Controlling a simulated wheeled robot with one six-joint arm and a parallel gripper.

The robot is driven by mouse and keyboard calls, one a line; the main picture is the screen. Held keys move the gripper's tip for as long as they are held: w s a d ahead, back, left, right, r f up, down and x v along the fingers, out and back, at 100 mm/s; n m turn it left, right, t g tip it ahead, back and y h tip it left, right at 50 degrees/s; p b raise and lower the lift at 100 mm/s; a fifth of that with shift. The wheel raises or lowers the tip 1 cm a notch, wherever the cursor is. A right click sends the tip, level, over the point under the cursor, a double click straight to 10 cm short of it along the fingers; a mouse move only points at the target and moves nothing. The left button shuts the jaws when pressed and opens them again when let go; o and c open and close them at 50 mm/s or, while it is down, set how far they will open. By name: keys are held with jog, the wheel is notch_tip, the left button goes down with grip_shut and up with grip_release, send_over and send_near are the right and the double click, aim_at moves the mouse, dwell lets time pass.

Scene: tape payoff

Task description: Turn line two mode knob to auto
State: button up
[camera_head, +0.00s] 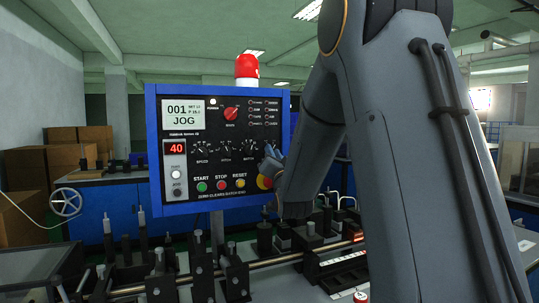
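A blue-framed control panel (154,150) faces me left of centre. Its display (184,114) reads 001 and JOG. A red rotary knob (231,113) with a pale pointer mark sits at the upper middle of the panel; the small labels around it are unreadable. I cannot tell from its lettering which line the panel belongs to. My gripper (270,160) is at the panel's lower right, below and right of the red knob and apart from it. It is seen small, and its finger opening is unclear. My arm covers the area to the right of the panel.
A red number display (175,149) reads 40. Three small black dials (224,148) sit mid-panel, above green, red and yellow buttons (221,184). A yellow-and-red button (264,182) is close to my gripper. A red beacon (247,67) tops the panel. Machine fixtures and a shaft (270,262) lie below.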

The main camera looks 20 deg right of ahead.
grip_shut()
jog(key=shift+a+n+b, duration=0.1)
jog(key=shift+n+b, duration=0.3)
jog(key=shift+d+r+n+y+b, duration=0.1)
jog(key=shift+d+n+y+b, duration=0.15)
jog(key=shift+n+y+b, duration=1.95)
jog(key=shift+d+r+n+y+b, duration=0.15)
jog(key=shift+n+y+b, duration=0.95)
jog(key=shift+n, duration=2.25)
jog(key=shift+d+r+n+y+b, duration=0.1)
jog(key=shift+d+n+y+b, duration=0.2)
jog(key=shift+n+y+b, duration=1.5)
jog(key=shift+n+h+b, duration=0.45)
jog(key=shift+n+h, duration=0.05)
jog(key=shift+n, duration=0.65)
